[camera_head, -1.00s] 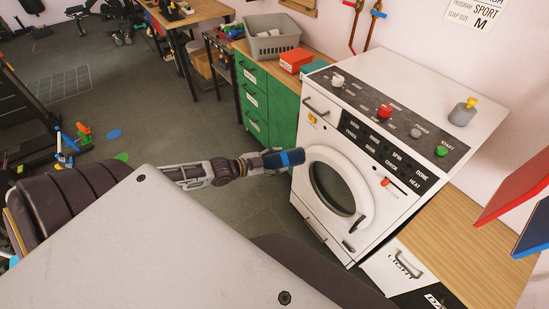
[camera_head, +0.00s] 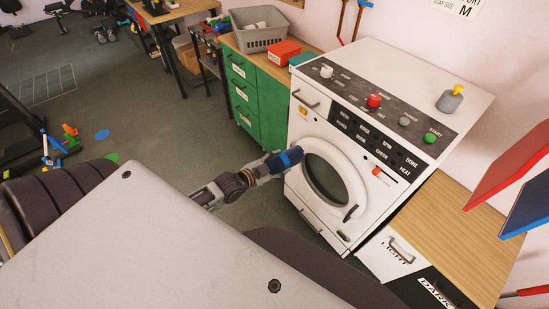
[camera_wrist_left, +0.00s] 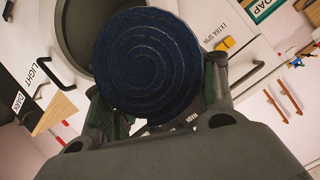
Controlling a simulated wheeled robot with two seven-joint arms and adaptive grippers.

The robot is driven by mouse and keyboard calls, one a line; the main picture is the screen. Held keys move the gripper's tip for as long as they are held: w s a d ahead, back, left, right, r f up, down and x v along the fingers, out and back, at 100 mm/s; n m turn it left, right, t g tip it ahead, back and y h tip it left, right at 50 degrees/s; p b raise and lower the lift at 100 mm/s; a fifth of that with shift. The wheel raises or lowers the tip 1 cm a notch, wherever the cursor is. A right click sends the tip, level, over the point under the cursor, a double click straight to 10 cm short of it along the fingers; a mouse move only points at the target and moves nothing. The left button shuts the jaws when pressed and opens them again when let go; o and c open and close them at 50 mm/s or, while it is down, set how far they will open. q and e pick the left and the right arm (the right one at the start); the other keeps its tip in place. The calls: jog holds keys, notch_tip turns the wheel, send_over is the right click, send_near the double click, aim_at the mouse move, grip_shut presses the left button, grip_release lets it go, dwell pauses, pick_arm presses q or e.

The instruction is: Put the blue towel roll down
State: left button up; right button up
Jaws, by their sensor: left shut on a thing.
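The blue towel roll (camera_head: 284,160) is in my left gripper (camera_head: 272,166), at the left edge of the washing machine's round door opening. In the left wrist view the roll (camera_wrist_left: 147,66) shows its dark blue spiral end, held between the two fingers of the gripper (camera_wrist_left: 155,100). The white washing machine (camera_head: 318,215) stands in the middle right, and its dark drum opening (camera_head: 325,178) is uncovered. In the wrist view the opening (camera_wrist_left: 85,35) lies behind the roll. I cannot tell whether the roll is inside the rim or just in front. My right gripper is not in view.
A green drawer cabinet (camera_head: 255,100) with a grey basket (camera_head: 262,36) and a red box (camera_head: 285,52) stands left of the machine. A wooden counter (camera_head: 450,232) with LIGHT and DARK bins below is at the right. Red and blue panels overhang the right edge.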

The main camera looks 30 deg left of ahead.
aim_at(292, 165)
pick_arm(q)
jog(key=shift+d, duration=0.5)
jog(key=shift+d+f+n+y, duration=0.1)
jog(key=shift+d+n+y, duration=0.1)
jog(key=shift+n+y, duration=0.15)
jog(key=shift+d+n+y, duration=0.45)
jog(key=shift+d+y, duration=0.2)
jog(key=shift+d, duration=0.65)
jog(key=d, duration=0.1)
jog(key=d+n+y, duration=0.1)
jog(key=shift+w+d+r, duration=0.1)
jog(key=shift+d+r, duration=0.1)
jog(key=shift+d, duration=0.15)
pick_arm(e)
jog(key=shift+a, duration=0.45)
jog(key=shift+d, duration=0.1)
